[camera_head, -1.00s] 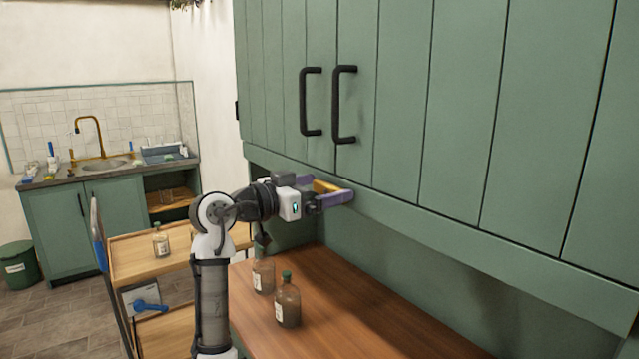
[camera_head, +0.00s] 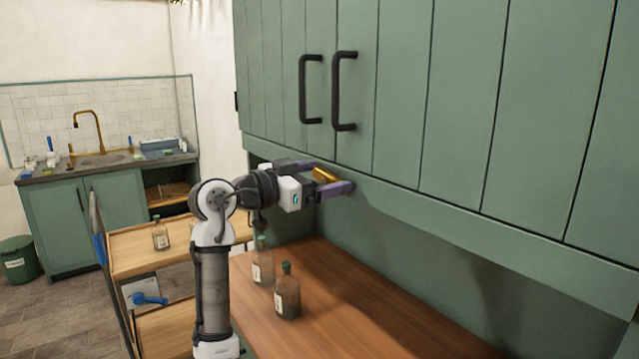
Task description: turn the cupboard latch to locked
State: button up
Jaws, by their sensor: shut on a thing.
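The green cupboard (camera_head: 410,100) fills the right of the view, with two black bar handles on its doors. The brass-yellow latch (camera_head: 326,175) is at the lower rail of the cupboard, below the handles. My gripper (camera_head: 335,180) is at that rail, its purple fingers on either side of the latch and shut on it. The latch looks tilted in the view. The fingers hide part of it, and I cannot tell whether it stands at locked.
A wooden shelf cart (camera_head: 135,255) with a bottle is at the left. The counter's right side is clear.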

jog(key=m+b, duration=0.3)
jog(key=shift+s+d+f+m, duration=0.1)
jog(key=shift+s+f+m, duration=0.1)
jog(key=shift+m, duration=0.1)
jog(key=m+b, duration=0.3)
jog(key=m, duration=0.1)
jog(key=shift+d+f+m, duration=0.1)
jog(key=shift+m, duration=0.2)
jog(key=m+b, duration=0.2)
jog(key=m, duration=0.2)
jog(key=shift+s+f+b, duration=0.15)
jog(key=shift+b, duration=0.15)
jog(key=shift+d+f+m+b, duration=0.1)
jog(key=shift+m+b, duration=0.55)
jog(key=shift+m, duration=1.45)
jog(key=o, duration=0.7)
